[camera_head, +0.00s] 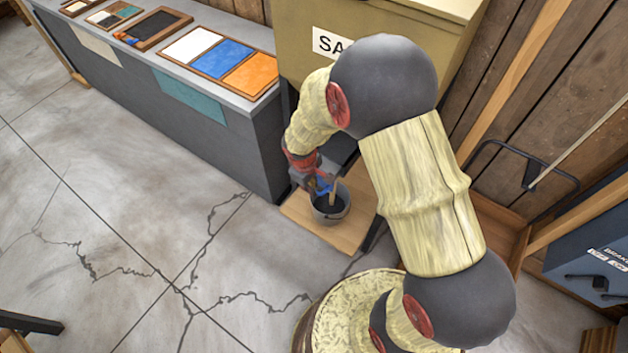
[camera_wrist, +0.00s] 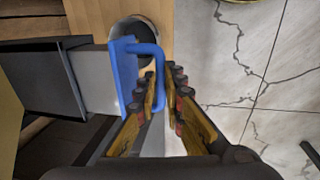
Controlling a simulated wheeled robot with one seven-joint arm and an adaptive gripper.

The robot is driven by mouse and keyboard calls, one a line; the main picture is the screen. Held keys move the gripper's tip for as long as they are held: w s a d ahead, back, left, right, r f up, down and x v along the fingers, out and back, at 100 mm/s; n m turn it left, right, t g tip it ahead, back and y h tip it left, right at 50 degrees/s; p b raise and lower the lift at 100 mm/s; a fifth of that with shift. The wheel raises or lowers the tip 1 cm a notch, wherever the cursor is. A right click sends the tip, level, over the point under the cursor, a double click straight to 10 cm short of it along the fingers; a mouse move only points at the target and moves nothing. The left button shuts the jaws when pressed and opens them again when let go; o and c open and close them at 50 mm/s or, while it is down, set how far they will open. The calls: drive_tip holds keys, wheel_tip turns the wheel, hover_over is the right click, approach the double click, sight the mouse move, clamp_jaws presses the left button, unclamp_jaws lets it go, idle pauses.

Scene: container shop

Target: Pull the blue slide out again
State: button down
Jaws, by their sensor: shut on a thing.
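The blue slide (camera_wrist: 124,78) shows in the wrist view as an upright plate with a loop-shaped handle. My gripper (camera_wrist: 163,82) is shut on this handle, with one finger inside the loop and one outside. A grey part (camera_wrist: 93,80) extends left from the blue plate to a dark spout (camera_wrist: 38,80). In the head view only a small bit of the blue slide (camera_head: 323,184) shows beside my gripper (camera_head: 328,190), under the yellow hopper (camera_head: 455,45) marked "SA". A grey bucket (camera_head: 331,213) with dark inside stands below; the slide partly covers it in the wrist view.
The bucket stands on a wooden board (camera_head: 298,212). A grey counter (camera_head: 235,140) with colour sample trays is to the left. Cracked concrete floor (camera_head: 120,215) is open at left.

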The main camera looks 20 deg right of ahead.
drive_tip(key=shift+s+a+f, duration=0.1)
drive_tip(key=shift+s+a, duration=0.05)
drive_tip(key=shift+s, duration=0.05)
drive_tip(key=c, duration=1.9)
unclamp_jaws()
drive_tip(key=shift+a, duration=0.1)
drive_tip(key=r, duration=0.4)
drive_tip(key=s+a+r, duration=0.1)
drive_tip(key=r, duration=0.7)
drive_tip(key=shift+s+a, duration=0.15)
drive_tip(key=shift+a, duration=0.2)
